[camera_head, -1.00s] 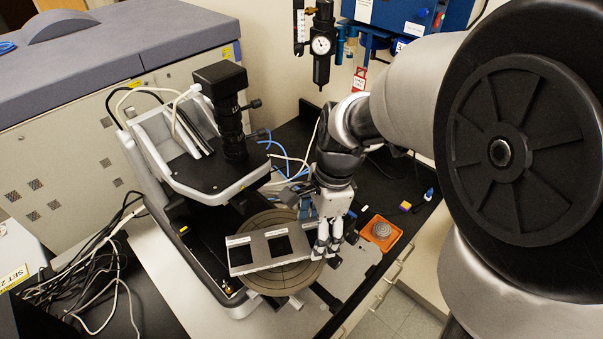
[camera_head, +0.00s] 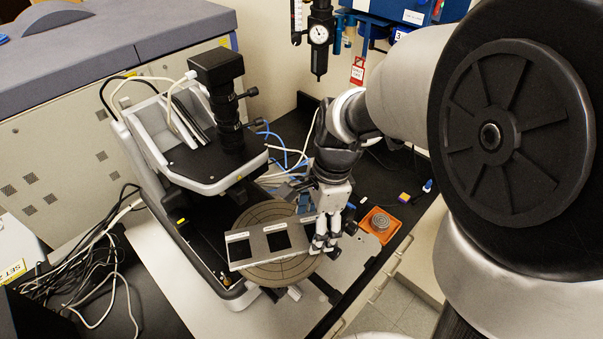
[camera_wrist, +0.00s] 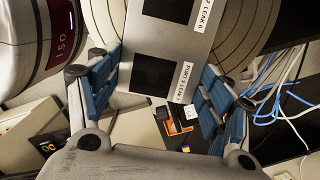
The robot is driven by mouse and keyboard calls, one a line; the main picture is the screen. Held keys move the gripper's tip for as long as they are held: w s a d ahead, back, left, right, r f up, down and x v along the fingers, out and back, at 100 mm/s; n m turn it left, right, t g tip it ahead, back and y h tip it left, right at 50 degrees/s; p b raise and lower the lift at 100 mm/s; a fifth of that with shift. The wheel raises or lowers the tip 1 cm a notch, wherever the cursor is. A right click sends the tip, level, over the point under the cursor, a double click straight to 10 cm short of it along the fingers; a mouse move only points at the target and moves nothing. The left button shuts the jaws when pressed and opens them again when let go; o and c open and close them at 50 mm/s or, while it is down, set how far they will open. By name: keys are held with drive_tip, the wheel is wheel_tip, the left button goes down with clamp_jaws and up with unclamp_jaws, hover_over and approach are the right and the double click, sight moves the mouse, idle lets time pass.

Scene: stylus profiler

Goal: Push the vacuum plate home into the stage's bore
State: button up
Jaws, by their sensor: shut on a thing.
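The vacuum plate seems to be the grey rectangular plate (camera_head: 258,245) with black square panels. It lies over the front of the round, ringed stage (camera_head: 262,213). In the wrist view, the plate (camera_wrist: 175,45) carries white port and leak labels. My gripper (camera_head: 318,246) points down at the plate's right end. Its blue-padded fingers (camera_wrist: 162,68) stand on either side of that end, shut on it. The stage (camera_wrist: 98,25) shows behind the plate. The plate hides the stage's bore, and I cannot tell whether the plate touches the stage.
The profiler's head with its black camera tube (camera_head: 230,120) overhangs the stage's back. An orange tray (camera_head: 366,222) with a small ringed disc (camera_head: 380,222) lies to the right. Blue and white hoses (camera_head: 290,160) run behind my gripper. Cables crowd the left.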

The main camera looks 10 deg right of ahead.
drive_tip(key=shift+f, duration=0.1)
idle(0.6)
drive_tip(key=o, duration=2.1)
drive_tip(key=shift+c, duration=0.4)
wheel_tip(320, 180, up, 7)
drive_tip(key=p, duration=0.6)
